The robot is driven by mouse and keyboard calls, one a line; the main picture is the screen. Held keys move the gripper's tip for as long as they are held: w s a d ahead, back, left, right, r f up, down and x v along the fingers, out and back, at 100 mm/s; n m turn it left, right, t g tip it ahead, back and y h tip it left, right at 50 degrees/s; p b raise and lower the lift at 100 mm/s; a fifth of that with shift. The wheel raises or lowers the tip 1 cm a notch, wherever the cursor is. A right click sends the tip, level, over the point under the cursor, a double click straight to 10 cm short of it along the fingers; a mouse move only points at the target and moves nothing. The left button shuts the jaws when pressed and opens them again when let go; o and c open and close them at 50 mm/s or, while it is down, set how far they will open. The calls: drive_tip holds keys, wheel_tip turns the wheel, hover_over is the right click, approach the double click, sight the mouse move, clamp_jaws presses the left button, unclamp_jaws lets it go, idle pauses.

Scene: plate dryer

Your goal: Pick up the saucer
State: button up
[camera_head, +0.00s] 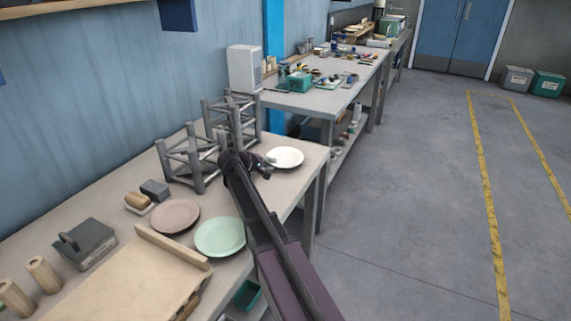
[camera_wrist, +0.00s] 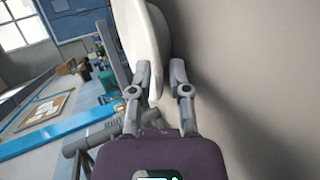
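A white saucer (camera_head: 285,157) lies near the right edge of the near table, toward its far end. My gripper (camera_head: 266,166) is at its left rim, low over the table. In the wrist view the saucer (camera_wrist: 137,30) fills the top middle, its rim reaching down between the two fingers of my gripper (camera_wrist: 160,72). The fingers are partly open, one on each side of the rim. Firm contact on both sides does not show. The far part of the saucer is cut off in the wrist view.
A brown plate (camera_head: 175,216) and a green plate (camera_head: 220,237) lie nearer on the table. Grey racks (camera_head: 190,160) stand left of my gripper. A wooden board (camera_head: 125,290) is at the front. Another table (camera_head: 325,95) with tools stands behind. Floor is clear at right.

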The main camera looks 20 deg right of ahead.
drive_tip(key=shift+w+d+f, duration=0.15)
drive_tip(key=shift+d+f, duration=0.1)
drive_tip(key=shift+d, duration=0.2)
clamp_jaws()
